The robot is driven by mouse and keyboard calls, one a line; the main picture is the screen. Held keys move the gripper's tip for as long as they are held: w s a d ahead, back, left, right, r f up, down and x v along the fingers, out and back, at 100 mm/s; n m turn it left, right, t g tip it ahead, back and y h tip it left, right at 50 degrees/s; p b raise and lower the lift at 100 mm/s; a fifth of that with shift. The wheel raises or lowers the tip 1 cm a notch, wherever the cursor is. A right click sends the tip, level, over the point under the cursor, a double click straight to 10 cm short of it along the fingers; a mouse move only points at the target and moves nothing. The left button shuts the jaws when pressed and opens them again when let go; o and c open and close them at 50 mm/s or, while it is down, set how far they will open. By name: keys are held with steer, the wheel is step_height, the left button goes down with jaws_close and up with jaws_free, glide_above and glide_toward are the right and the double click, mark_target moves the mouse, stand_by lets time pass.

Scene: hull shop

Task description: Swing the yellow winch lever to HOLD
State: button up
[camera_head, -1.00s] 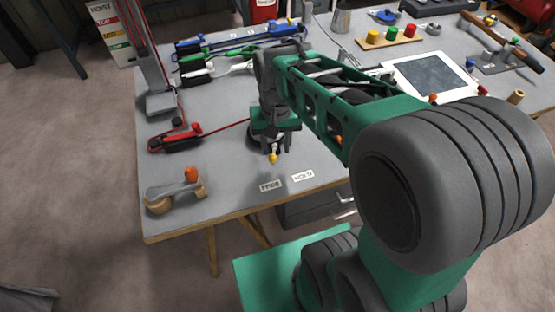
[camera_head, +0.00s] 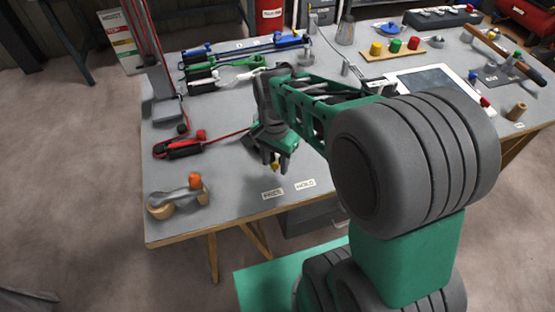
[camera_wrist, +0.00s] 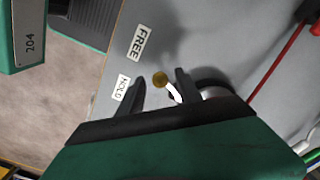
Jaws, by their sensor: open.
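The yellow winch lever shows as a round yellow knob (camera_wrist: 160,79) on a short white arm in the wrist view. In the head view the yellow knob (camera_head: 275,167) shows small at my fingertips. My gripper (camera_wrist: 160,88) is open, with one dark finger on each side of the knob in the wrist view; I cannot tell whether either touches it. The white FREE label (camera_wrist: 139,42) and HOLD label (camera_wrist: 121,87) lie on the bench on the knob's side of the winch. The winch drum (camera_wrist: 213,91) is mostly hidden behind my gripper.
A red rope runs from the winch to a red-and-black block (camera_head: 181,148). A wooden roller with an orange knob (camera_head: 195,181) stands at the bench's front left. Blue, green and white clamps lie behind. The bench front around the labels is clear.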

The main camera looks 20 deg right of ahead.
jaws_close()
stand_by(0.4)
